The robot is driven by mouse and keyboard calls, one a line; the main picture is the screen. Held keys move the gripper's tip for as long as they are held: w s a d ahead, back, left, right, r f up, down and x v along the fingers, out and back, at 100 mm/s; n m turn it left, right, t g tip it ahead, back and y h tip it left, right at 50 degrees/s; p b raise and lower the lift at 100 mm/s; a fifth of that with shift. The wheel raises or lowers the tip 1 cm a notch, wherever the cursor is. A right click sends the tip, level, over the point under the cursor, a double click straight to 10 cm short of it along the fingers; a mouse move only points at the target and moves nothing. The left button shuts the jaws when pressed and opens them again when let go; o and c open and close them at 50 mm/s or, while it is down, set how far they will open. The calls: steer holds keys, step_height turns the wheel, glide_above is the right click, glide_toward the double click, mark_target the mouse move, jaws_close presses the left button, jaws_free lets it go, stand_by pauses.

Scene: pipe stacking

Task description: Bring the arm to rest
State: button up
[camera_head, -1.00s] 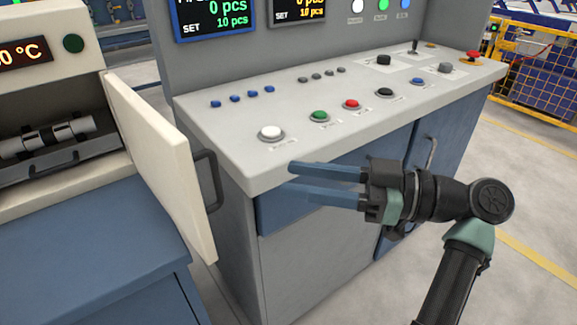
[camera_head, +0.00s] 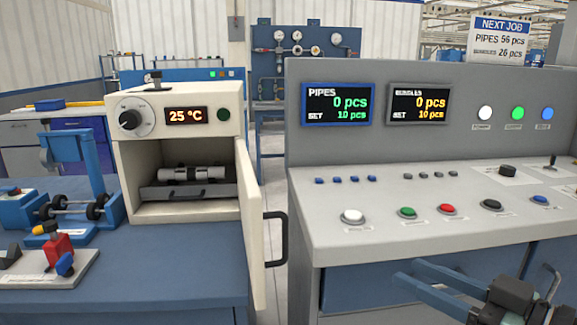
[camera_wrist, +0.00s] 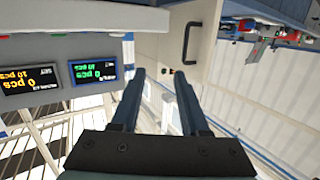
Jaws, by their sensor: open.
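My gripper (camera_head: 418,288) shows at the lower right of the head view, in front of the control console's (camera_head: 330,237) front edge. Its two blue fingers point left and are apart with nothing between them. Part of the arm is cut off by the frame's bottom edge. In the wrist view the fingers (camera_wrist: 160,92) are also spread and empty, and the picture of the room is upside down.
A cream oven (camera_head: 190,220) reading 25 °C stands left with its door (camera_head: 250,225) open and a metal pipe piece (camera_head: 193,174) inside. A blue bench (camera_head: 120,280) holds a blue fixture and a red clamp (camera_head: 60,250). A narrow gap separates oven and console.

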steer(key=w+a+r+m+t+h, duration=0.25)
steer(key=a+r+h, duration=0.2)
steer(key=r, duration=0.25)
steer(key=w+a+r+m+t+h, duration=0.2)
steer(key=a+r+t+h, duration=0.15)
steer(key=a+r, duration=0.3)
steer(key=s+a+r+m+t+h+p, duration=0.1)
steer(key=s+a+r+t, duration=0.3)
steer(key=s+r, duration=0.45)
steer(key=s+a+r+m+t+h+p, duration=0.1)
steer(key=s+a+r+m+t, duration=0.2)
steer(key=s+r, duration=0.55)
step_height(320, 180, up, 28)
steer(key=w+n+t+p, duration=0.1)
steer(key=w+p, duration=0.1)
steer(key=p, duration=2.4)
steer(key=shift+w+f+p, duration=0.15)
steer(key=shift+f+p, duration=0.1)
steer(key=shift+p, duration=0.15)
